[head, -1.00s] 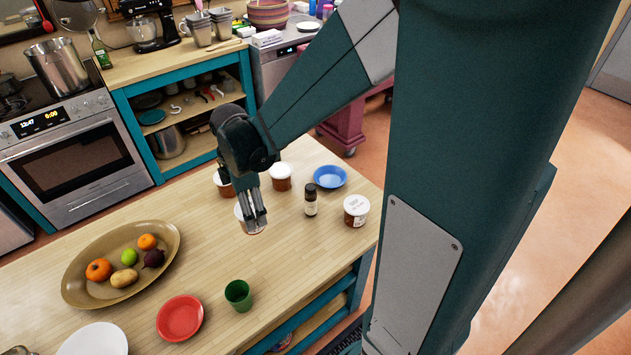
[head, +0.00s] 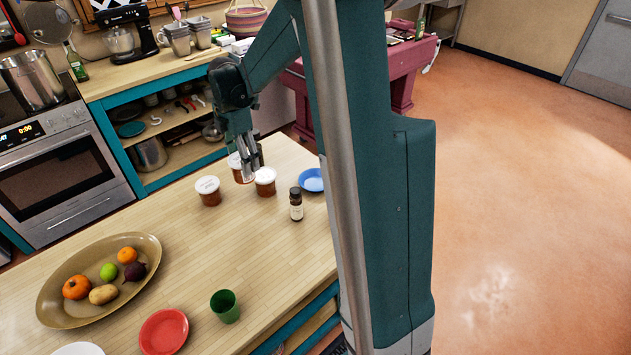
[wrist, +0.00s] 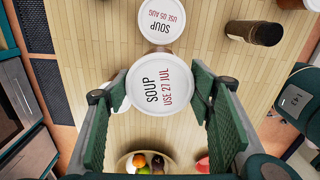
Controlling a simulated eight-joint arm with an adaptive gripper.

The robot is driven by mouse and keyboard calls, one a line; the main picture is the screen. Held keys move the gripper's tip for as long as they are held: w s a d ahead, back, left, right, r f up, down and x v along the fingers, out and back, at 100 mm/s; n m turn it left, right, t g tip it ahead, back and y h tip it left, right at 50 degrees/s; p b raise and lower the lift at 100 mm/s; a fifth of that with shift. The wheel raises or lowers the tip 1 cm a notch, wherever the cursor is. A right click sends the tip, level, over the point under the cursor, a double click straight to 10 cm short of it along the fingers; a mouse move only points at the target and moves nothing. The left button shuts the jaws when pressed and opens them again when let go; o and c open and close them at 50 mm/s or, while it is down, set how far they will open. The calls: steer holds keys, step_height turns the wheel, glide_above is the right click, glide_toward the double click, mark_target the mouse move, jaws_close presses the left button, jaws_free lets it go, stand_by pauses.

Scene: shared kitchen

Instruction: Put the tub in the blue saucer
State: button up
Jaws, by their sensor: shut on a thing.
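My gripper (head: 249,172) is shut on a tub (wrist: 160,88) with a white lid reading "SOUP USE 27 JUL". In the head view the held tub (head: 234,161) is partly hidden by my fingers, near the far edge of the counter. The blue saucer (head: 312,180) lies to the right of it, its right side hidden by my column. It does not show in the wrist view. Two similar tubs stand close by, one on the left (head: 208,191) and one just right (head: 265,182). A lid reading "SOUP" and "AUG" (wrist: 160,18) shows just beyond the held tub in the wrist view.
A dark bottle (head: 296,205) stands in front of the saucer and also shows in the wrist view (wrist: 255,33). A fruit platter (head: 60,318), red plate (head: 164,332) and green cup (head: 225,306) are nearer. The counter's middle is clear.

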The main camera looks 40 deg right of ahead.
steer(key=s+d+f, duration=0.2)
steer(key=d, duration=1.3)
steer(key=m, duration=0.3)
glide_above(315, 183)
step_height(315, 183, down, 6)
steer(key=shift+s+f, duration=0.15)
steer(key=shift+f, duration=0.05)
steer(key=shift+f, duration=0.1)
steer(key=shift+f, duration=1.4)
steer(key=shift+f, duration=0.2)
steer(key=o, duration=1.1)
steer(key=shift+r, duration=0.1)
